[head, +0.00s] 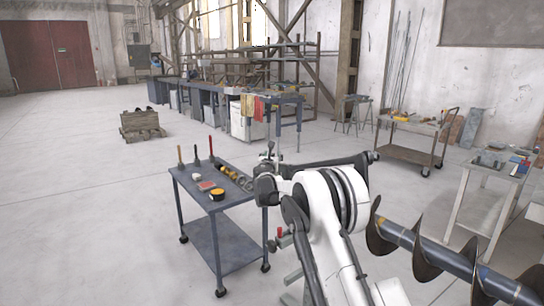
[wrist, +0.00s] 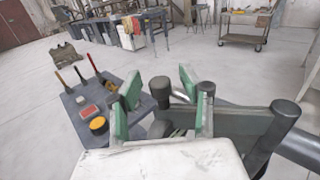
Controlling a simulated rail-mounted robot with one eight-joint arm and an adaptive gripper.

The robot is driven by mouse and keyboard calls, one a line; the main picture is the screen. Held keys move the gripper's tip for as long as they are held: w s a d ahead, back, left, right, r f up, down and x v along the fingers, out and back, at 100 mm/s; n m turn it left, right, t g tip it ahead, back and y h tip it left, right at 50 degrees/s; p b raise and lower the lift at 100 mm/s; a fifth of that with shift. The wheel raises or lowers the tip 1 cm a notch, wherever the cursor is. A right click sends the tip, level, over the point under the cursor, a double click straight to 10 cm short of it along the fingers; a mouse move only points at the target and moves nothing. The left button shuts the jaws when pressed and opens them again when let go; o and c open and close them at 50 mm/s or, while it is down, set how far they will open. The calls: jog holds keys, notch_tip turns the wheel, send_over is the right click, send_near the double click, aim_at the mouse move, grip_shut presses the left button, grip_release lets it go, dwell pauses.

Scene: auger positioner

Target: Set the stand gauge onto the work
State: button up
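The work appears to be the auger (head: 450,262), a blue-grey shaft with dark spiral flights at the lower right in the head view. I cannot pick out the stand gauge with certainty. The blue cart (head: 225,225) left of my arm carries upright handled tools (head: 196,158), a red-and-white box (head: 206,186), a yellow-black round item (head: 217,195) and a row of yellow and grey pieces (head: 235,178). My gripper (wrist: 158,85) has its green-padded fingers apart, with no object clearly held. In the head view it is small and partly hidden near the cart's right side.
A workbench (head: 240,110) with racks stands behind. A wheeled trolley (head: 415,145) and a white-legged table (head: 490,175) stand at the right. A low wooden crate (head: 140,122) sits on the floor at the left. The left floor is mostly clear.

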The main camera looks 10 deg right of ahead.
grip_shut()
dwell(0.3)
jog(key=shift+w, duration=0.1)
